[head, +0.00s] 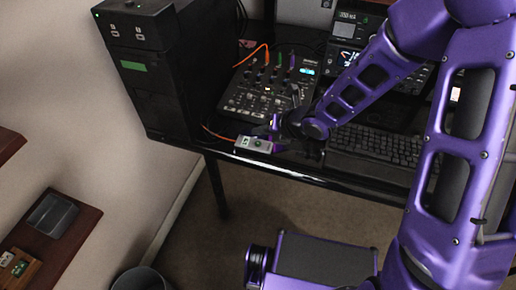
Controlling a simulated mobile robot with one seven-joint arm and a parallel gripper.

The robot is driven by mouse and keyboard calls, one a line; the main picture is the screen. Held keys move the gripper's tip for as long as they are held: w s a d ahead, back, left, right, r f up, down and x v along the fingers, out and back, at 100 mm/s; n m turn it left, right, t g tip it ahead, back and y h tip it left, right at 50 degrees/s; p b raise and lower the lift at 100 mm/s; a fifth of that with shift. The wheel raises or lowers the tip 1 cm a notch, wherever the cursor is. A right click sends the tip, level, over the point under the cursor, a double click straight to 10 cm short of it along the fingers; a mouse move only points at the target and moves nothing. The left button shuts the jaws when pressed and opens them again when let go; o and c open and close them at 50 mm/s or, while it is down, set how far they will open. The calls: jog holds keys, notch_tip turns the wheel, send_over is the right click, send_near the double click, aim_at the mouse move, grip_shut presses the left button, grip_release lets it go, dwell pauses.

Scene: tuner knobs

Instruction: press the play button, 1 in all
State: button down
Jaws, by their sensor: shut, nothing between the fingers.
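A small silver box (258,144) with a green round button sits at the front edge of the black desk, left of the keyboard. The button's marking is too small to read, so I cannot tell whether it is the play button. A black mixer (258,92) with several knobs and a small lit screen stands behind the box. My gripper (275,126) is just behind and right of the silver box, close to the mixer's front. It is shut and empty. I cannot tell whether its fingertips touch anything. My purple arm hides part of the desk.
A tall black cabinet (150,75) stands left of the mixer. A black keyboard (375,145) lies to the right, with lit devices (345,57) behind it. Orange cables run beside the mixer. Wooden shelves (50,235) are at lower left, near a bin (140,280).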

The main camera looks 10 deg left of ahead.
jog(key=shift+f+b, duration=0.75)
jog(key=shift+f, duration=0.35)
dwell(1.1)
jog(key=shift+f+b, duration=0.3)
jog(key=shift+f, duration=0.1)
jog(key=shift+f, duration=0.3)
dwell(0.4)
jog(key=shift+r+p, duration=0.4)
jog(key=shift+r, duration=0.3)
notch_tip(320, 180, up, 5)
jog(key=p, duration=0.4)
dwell(0.3)
